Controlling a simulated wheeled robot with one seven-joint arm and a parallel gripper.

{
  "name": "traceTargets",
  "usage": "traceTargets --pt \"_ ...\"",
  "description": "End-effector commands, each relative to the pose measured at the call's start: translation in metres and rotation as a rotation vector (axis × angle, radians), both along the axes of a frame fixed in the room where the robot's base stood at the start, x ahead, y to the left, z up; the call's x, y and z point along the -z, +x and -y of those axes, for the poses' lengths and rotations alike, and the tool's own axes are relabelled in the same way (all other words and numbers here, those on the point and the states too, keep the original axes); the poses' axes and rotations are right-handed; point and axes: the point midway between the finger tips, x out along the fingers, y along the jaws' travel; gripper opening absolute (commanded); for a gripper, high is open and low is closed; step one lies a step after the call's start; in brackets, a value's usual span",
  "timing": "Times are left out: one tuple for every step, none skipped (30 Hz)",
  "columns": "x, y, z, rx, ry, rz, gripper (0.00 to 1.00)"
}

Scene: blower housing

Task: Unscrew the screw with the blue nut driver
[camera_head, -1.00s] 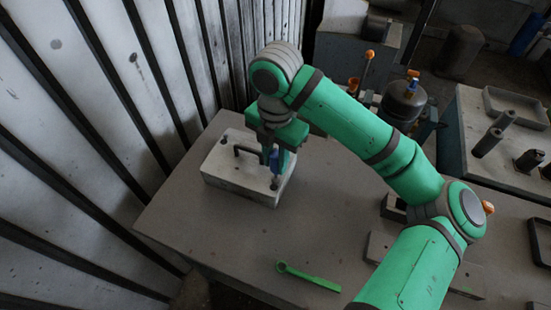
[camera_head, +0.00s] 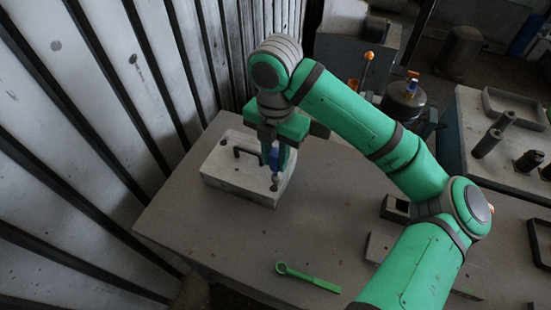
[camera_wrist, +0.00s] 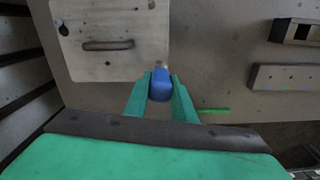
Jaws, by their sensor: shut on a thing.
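The blue nut driver (camera_head: 274,158) stands roughly upright between the fingers of my gripper (camera_head: 279,152), which is shut on it. In the wrist view the blue handle (camera_wrist: 160,88) fills the gap between my two green fingers (camera_wrist: 160,100). The driver's grey tip (camera_wrist: 161,64) points down at the front right corner of the pale housing cover (camera_head: 232,182). A small dark round part, likely the screw (camera_head: 275,187), shows at that corner below the driver. I cannot tell whether the tip is seated on the screw.
The cover has a dark bar handle (camera_head: 247,152) close to my gripper. A green ring wrench (camera_head: 307,277) lies on the grey table (camera_head: 210,235). An open block (camera_head: 394,208) and a flat plate (camera_head: 380,248) lie on the right. A slatted wall (camera_head: 100,120) rises on the left.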

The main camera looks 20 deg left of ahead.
Motion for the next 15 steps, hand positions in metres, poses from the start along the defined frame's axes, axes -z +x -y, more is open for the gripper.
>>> traceTargets --pt "-0.002 0.0 0.0 0.0 0.0 0.001 0.0" --pt "-0.003 0.0 0.0 0.0 0.0 0.001 0.0" --pt "-0.004 0.0 0.0 0.0 0.0 0.0 0.0" --pt "-0.005 0.0 0.0 0.0 0.0 0.0 0.0" --pt "-0.006 0.0 0.0 0.0 0.0 0.0 0.0" --pt "-0.008 0.0 0.0 0.0 0.0 0.0 0.0" --pt "-0.009 0.0 0.0 0.0 0.0 0.0 0.0" --pt "-0.01 0.0 0.0 0.0 0.001 0.0 0.0" --pt "-0.011 0.0 0.0 0.0 0.001 0.0 0.0" --pt "-0.012 0.0 0.0 0.0 0.001 0.001 0.0" --pt "-0.013 0.0 0.0 0.0 0.001 0.001 0.0" --pt "-0.014 0.0 0.0 0.0 0.001 0.001 0.0" --pt "-0.015 0.0 0.0 0.0 0.001 0.001 0.0" --pt "-0.016 0.0 0.0 0.0 0.001 0.001 0.0" --pt "-0.016 0.0 0.0 0.0 0.001 0.001 0.0"
